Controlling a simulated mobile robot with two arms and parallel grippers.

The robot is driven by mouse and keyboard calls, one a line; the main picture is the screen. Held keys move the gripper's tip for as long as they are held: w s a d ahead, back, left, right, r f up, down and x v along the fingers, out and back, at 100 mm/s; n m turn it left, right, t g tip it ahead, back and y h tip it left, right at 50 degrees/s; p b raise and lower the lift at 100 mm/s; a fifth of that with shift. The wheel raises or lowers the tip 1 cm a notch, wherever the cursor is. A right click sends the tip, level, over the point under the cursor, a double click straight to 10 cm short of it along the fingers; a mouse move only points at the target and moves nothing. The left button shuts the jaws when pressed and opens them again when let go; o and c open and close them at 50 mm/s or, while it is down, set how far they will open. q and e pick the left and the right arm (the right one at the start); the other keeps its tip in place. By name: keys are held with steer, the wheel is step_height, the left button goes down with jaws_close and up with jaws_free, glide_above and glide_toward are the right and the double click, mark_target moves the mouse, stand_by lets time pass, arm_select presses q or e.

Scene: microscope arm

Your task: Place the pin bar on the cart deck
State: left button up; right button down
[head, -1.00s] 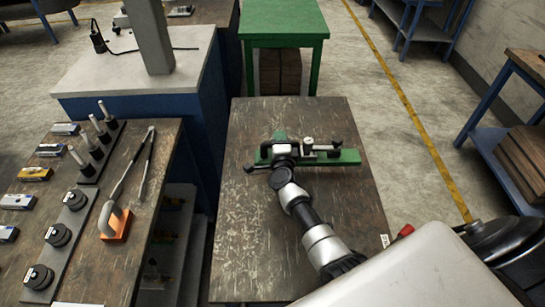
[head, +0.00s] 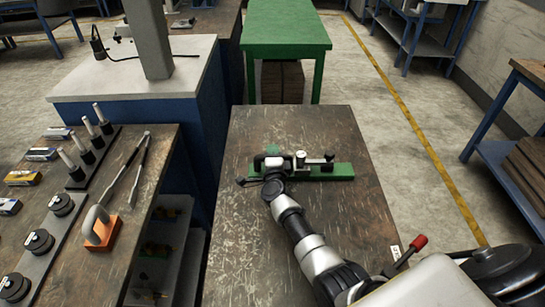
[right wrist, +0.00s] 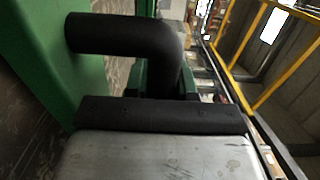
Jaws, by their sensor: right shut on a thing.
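The pin bar, as I take it, is a green bar (head: 335,172) with a black bent handle and small silver and black fittings on top. It lies crosswise over the far half of the worn brown cart deck (head: 260,265). My right gripper (head: 272,168) is shut on its handle at the left end. Whether the bar touches the deck or hangs just above it, I cannot tell. In the right wrist view the black handle (right wrist: 130,33) rises from green metal, close to the gripper. My left gripper is not in view.
A bench at left holds a dark bar with several upright pins (head: 90,155), black knobs, small boxes and an orange block with a handle (head: 101,231). A green table (head: 285,30) stands beyond the deck. The deck's near left part is clear.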

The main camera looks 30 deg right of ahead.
steer(key=shift+r, duration=0.1)
steer(key=shift+a, duration=0.1)
steer(key=c, duration=0.9)
jaws_free()
steer(key=shift+c, duration=0.2)
steer(key=shift+s+a, duration=0.1)
steer(key=shift+s, duration=0.15)
steer(key=p+v, duration=0.1)
steer(key=v, duration=1)
steer(key=shift+s+a, duration=0.1)
steer(key=shift+s, duration=0.15)
